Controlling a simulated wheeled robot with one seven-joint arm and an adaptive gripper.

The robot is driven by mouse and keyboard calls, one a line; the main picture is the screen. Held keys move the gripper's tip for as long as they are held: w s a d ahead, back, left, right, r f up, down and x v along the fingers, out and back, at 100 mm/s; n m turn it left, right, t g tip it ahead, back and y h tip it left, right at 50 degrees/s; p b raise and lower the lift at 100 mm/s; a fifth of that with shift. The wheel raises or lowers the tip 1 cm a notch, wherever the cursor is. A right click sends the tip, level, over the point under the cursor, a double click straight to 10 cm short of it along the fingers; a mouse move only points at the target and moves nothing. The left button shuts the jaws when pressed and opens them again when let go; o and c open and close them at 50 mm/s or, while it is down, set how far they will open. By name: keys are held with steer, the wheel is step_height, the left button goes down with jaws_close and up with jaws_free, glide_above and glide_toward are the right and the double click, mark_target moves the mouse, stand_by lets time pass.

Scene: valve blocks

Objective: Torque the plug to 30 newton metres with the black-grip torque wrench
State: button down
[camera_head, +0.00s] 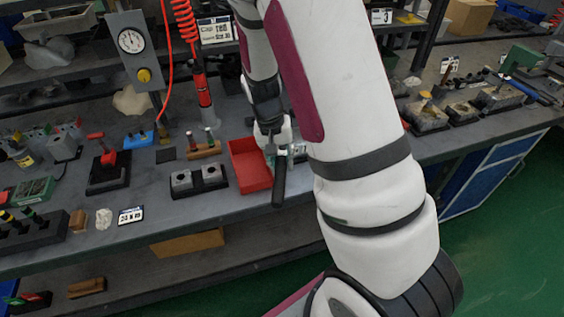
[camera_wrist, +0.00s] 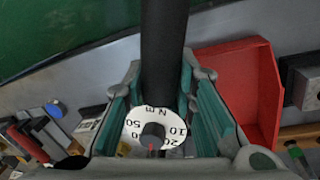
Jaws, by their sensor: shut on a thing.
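My gripper (camera_head: 277,148) is shut on the torque wrench, whose black grip (camera_head: 280,182) hangs out in front of it, beside the red tray. In the wrist view the black grip (camera_wrist: 163,50) runs up from between the green-padded fingers. A white dial (camera_wrist: 140,118) marked in N m sits between the fingers. Its red mark points down, to the left of the 20; the figure there is hidden. The wrench's far end is hidden by my gripper and arm. I cannot make out the plug for certain in either view.
A red tray (camera_head: 236,172) stands just left of my gripper and shows in the wrist view (camera_wrist: 215,62). Two grey blocks on a black base (camera_head: 200,190) stand further left. A gauge panel (camera_head: 124,22) and red coiled hose (camera_head: 184,18) rise behind. Several dark blocks occupy the right bench.

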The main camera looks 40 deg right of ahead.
steer(key=shift+w+a+m, duration=0.8)
steer(key=shift+w+m, duration=0.05)
steer(key=shift+m, duration=0.05)
steer(key=shift+w+a+m+b, duration=0.4)
steer(key=shift+w+a+m, duration=0.35)
steer(key=shift+w+m, duration=0.2)
steer(key=shift+s+d+n+p, duration=0.6)
steer(key=shift+s+d+n, duration=0.15)
steer(key=shift+s+n, duration=0.2)
steer(key=shift+r, duration=0.15)
step_height(320, 180, up, 8)
steer(key=p, duration=0.3)
steer(key=shift+f+p, duration=0.25)
steer(key=shift+p, duration=0.15)
stand_by(0.4)
steer(key=shift+a, duration=0.1)
